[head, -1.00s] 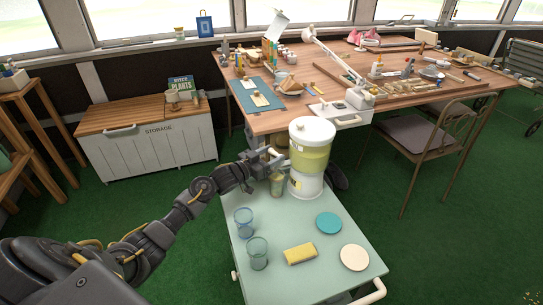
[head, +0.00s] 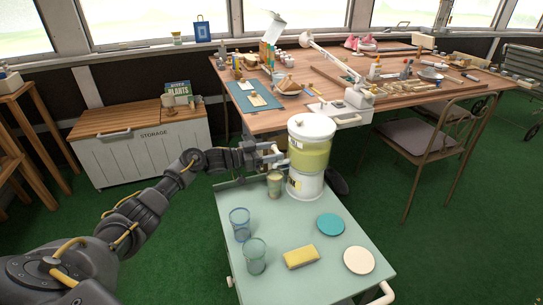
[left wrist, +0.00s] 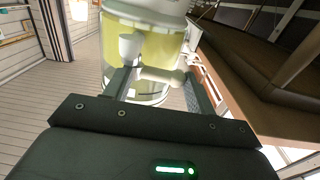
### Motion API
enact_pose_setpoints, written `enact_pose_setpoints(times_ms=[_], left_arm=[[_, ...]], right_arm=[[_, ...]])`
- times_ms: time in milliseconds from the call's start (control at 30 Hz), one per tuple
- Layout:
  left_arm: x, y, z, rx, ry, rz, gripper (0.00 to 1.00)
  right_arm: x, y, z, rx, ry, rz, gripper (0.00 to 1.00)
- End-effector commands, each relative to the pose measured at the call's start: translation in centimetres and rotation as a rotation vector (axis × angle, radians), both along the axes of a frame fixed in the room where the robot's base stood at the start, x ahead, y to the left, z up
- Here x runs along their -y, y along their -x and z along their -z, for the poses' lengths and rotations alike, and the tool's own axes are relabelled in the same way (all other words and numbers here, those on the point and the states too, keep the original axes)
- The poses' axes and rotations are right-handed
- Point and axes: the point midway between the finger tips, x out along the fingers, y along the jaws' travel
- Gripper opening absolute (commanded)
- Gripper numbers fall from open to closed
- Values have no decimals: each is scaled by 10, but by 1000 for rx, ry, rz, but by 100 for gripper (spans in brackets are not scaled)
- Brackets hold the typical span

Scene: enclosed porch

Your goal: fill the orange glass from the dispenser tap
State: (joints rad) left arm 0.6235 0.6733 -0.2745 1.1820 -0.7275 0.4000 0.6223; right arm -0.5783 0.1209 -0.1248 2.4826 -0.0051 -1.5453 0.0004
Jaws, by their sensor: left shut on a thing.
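The drink dispenser (head: 309,158), with a white lid and base and a yellow-green drink in its clear tank, stands at the back of the pale green cart top. An olive-amber glass (head: 275,184), which seems to be the orange glass, stands upright beside its base, below my gripper. How full it is, I cannot tell. My left gripper (head: 272,154) is at the tap on the dispenser's left side. In the left wrist view, the white tap (left wrist: 157,74) lies between the fingers of my left gripper (left wrist: 162,82), and they are shut on it. My right gripper is out of view.
Two blue-tinted glasses (head: 240,224) (head: 256,256), a yellow sponge (head: 301,257), a teal disc (head: 330,224) and a cream disc (head: 359,260) lie on the cart top (head: 290,225). A cluttered wooden worktable (head: 290,122) stands behind.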

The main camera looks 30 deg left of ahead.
Motion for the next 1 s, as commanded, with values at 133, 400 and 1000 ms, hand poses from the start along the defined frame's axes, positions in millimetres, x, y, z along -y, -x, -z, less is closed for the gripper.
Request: enact_pose_setpoints(times_ms=[133, 400, 1000], left_arm=[[1, 1, 1, -4, 1, 4, 33], [0, 1, 1, -3, 0, 1, 74], [-36, 38, 1, -4, -3, -1, 74]], right_arm=[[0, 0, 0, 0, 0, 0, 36], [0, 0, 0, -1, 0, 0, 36], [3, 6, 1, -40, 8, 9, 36]])
